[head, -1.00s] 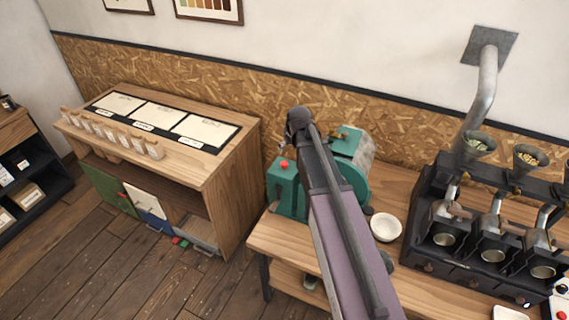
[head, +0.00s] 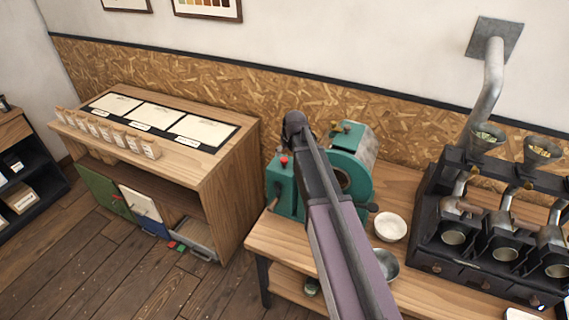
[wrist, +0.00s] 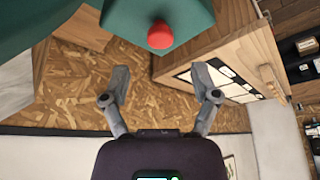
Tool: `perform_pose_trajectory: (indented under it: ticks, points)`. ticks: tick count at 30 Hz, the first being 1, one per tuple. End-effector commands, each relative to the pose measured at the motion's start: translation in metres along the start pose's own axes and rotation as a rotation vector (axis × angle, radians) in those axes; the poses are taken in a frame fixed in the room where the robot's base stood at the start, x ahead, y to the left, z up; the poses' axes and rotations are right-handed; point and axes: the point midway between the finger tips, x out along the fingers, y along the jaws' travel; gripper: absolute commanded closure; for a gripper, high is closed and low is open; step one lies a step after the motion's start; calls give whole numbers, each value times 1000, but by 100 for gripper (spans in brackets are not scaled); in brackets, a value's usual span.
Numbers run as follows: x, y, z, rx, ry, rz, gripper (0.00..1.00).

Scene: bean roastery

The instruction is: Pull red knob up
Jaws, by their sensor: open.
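The red knob (head: 284,160) is at the top of a teal machine (head: 283,188) on the wooden bench, left of my arm in the head view. A short dark stem seems to show under it. In the wrist view the red knob (wrist: 160,35) is near the top edge against the teal housing (wrist: 150,12). My gripper (wrist: 161,85) is open and empty, its two fingers spread below the knob in that picture and apart from it. In the head view my arm hides the gripper's fingers and part of the machine.
A white bowl (head: 390,227) and a grey bowl (head: 386,264) stand right of my arm. A black machine with several funnels and cups (head: 480,240) fills the right. A wooden cabinet (head: 225,190) with sample jars stands left, beyond a floor gap.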

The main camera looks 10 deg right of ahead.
Motion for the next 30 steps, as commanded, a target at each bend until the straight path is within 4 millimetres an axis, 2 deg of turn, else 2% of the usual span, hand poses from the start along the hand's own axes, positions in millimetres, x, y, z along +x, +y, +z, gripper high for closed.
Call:
perform_pose_trajectory:
  ticks: [1,15,21,30]
  points:
    - [9,0,1,0,0,0,22]
    - [46,0,1,0,0,0,22]
    - [56,0,0,0,0,0,22]
    - [58,0,0,0,0,0,22]
